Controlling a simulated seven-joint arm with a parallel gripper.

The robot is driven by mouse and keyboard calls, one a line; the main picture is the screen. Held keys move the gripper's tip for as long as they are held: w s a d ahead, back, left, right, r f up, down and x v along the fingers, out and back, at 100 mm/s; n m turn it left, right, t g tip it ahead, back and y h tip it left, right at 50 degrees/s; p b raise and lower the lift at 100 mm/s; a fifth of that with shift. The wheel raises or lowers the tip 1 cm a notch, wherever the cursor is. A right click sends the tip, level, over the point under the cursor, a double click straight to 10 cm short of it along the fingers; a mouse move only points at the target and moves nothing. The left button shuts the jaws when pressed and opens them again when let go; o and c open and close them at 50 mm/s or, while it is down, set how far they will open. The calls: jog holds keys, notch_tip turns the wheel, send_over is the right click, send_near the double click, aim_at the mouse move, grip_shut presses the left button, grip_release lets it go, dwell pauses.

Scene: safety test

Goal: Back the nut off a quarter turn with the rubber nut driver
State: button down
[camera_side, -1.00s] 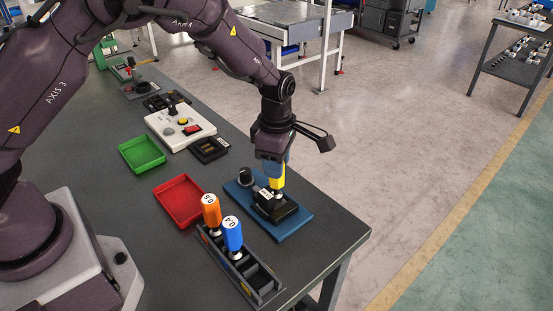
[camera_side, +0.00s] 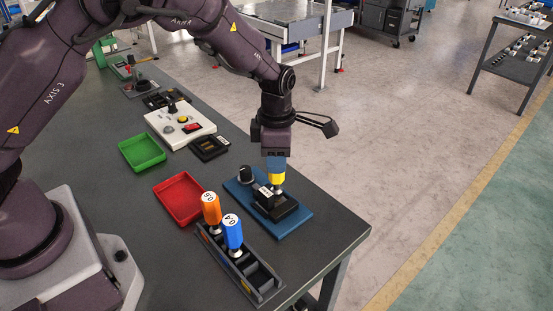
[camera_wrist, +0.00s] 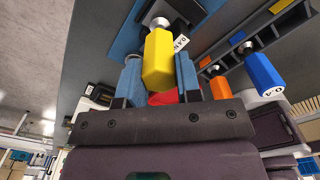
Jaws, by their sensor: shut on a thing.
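The yellow-handled driver (camera_side: 277,179) stands upright between the blue fingers of my gripper (camera_side: 275,167), which is shut on it. In the wrist view the yellow driver (camera_wrist: 158,62) sits between the two blue fingertips (camera_wrist: 158,76), with its metal shank (camera_wrist: 160,23) pointing at the black fixture. The black fixture (camera_side: 283,212) with a white label rests on a blue plate (camera_side: 295,226). The driver's tip is at the fixture; the nut is hidden, so I cannot tell how they meet.
A dark rack (camera_side: 262,281) in front holds an orange driver (camera_side: 211,209) and a blue driver (camera_side: 232,233). A black knob (camera_side: 245,174) stands on the blue plate. Red tray (camera_side: 180,200), green tray (camera_side: 142,153) and a white control panel (camera_side: 178,128) lie leftward. The table's right edge is close.

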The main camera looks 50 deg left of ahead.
jog(key=shift+r, duration=2.05)
